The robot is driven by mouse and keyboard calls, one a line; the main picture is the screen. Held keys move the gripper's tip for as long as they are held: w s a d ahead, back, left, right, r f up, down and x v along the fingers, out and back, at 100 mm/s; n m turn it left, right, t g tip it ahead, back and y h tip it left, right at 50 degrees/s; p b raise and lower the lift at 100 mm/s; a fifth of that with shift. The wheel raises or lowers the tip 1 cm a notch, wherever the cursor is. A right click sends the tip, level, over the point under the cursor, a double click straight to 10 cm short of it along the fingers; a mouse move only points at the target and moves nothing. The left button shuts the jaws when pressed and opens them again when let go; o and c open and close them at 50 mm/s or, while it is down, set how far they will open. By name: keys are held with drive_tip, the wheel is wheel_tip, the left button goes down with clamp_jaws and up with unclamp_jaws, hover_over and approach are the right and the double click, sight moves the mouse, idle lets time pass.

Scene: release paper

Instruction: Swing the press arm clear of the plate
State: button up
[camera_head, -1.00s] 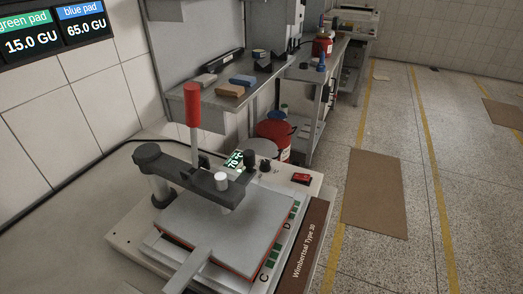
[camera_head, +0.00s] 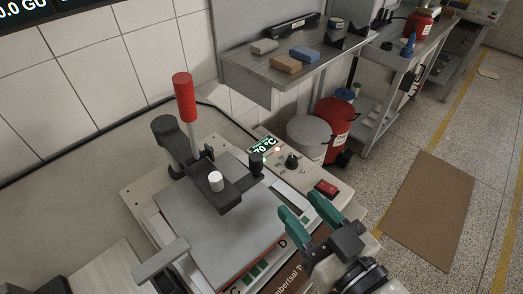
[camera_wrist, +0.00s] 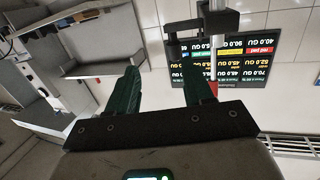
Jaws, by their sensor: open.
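The press (camera_head: 150,200) stands on the bench, with its dark press arm (camera_head: 222,188) lying over the grey plate (camera_head: 250,215). The arm reaches from the post at the back left to above the plate, with a white knob (camera_head: 215,181) on it. A handle with a red grip (camera_head: 183,97) stands up from the arm. My gripper (camera_head: 290,220), with green fingers, is open and empty at the press's right front, apart from the press arm. The wrist view shows both green fingers (camera_wrist: 162,95) spread with nothing between them.
A display reading 70 °C (camera_head: 263,146), a black knob (camera_head: 292,161) and a red switch (camera_head: 327,187) are on the press base. A flat bar (camera_head: 160,260) sticks out from the plate's left front. A shelf (camera_head: 250,75) with coloured blocks is behind. Red and grey buckets (camera_head: 332,125) stand on the floor.

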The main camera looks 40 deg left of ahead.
sight(258, 159)
drive_tip(key=shift+n+g+y, duration=0.3)
drive_tip(key=shift+n+y, duration=0.1)
drive_tip(key=shift+y, duration=0.2)
drive_tip(key=a+r, duration=0.1)
drive_tip(key=a, duration=0.2)
drive_tip(key=w+a+p, duration=0.1)
drive_tip(key=a, duration=0.3)
drive_tip(key=a+r+p, duration=0.1)
drive_tip(key=a, duration=0.3)
drive_tip(key=shift+w+r, duration=0.35)
drive_tip(key=shift+w+a+f+p, duration=0.1)
drive_tip(key=shift+a+p, duration=0.1)
drive_tip(key=shift+a, duration=0.15)
drive_tip(key=shift+w+a+p, duration=0.1)
drive_tip(key=shift+a+p, duration=0.05)
drive_tip(key=shift+a, duration=0.15)
drive_tip(key=shift+c, duration=0.2)
clamp_jaws()
